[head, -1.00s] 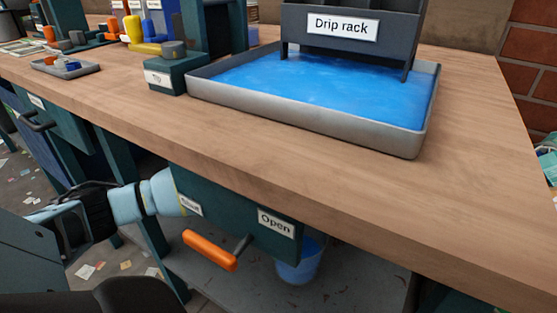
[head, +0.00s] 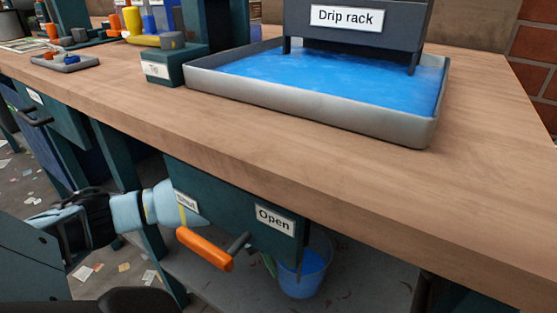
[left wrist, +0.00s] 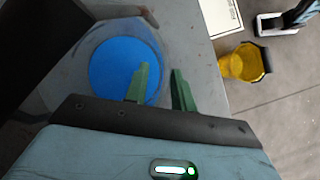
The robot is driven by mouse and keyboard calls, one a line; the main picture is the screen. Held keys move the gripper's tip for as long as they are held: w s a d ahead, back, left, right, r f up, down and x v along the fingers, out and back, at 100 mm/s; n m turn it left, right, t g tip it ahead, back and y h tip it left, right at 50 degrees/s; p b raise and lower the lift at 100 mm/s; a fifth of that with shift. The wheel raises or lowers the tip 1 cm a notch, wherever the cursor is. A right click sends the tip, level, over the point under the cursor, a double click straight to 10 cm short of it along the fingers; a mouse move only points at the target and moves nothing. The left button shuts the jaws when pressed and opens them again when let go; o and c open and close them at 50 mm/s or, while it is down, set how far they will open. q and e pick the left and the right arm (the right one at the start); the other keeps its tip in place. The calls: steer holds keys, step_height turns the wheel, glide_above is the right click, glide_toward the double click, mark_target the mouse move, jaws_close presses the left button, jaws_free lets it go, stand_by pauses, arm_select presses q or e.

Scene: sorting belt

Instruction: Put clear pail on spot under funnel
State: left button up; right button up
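The clear pail (head: 303,280) with blue contents stands on the grey shelf below the bench, partly behind the dark green panel (head: 235,215). In the left wrist view the pail (left wrist: 125,70) is seen from above. My left gripper (left wrist: 160,88) has its two green fingers apart, one overlapping the pail's blue contents and the other just outside its rim. I cannot tell whether they touch the wall. In the head view my left arm passes behind the panel, and a green fingertip shows beside the pail. The funnel and the spot under it are not seen.
An orange-handled lever (head: 205,249) sticks out in front of the panel, which bears "Shut" and "Open" labels. The wooden bench top (head: 330,175) overhangs the shelf (head: 215,285). A tray (head: 300,105) of blue liquid and a drip rack (head: 352,35) stand above. A yellow object (left wrist: 245,65) lies beyond the shelf edge.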

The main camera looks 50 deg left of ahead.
arm_select(q)
steer(key=shift+r, duration=0.1)
steer(key=p+v, duration=0.4)
steer(key=v, duration=0.8)
steer(key=shift+p, duration=0.35)
steer(key=shift+s, duration=0.1)
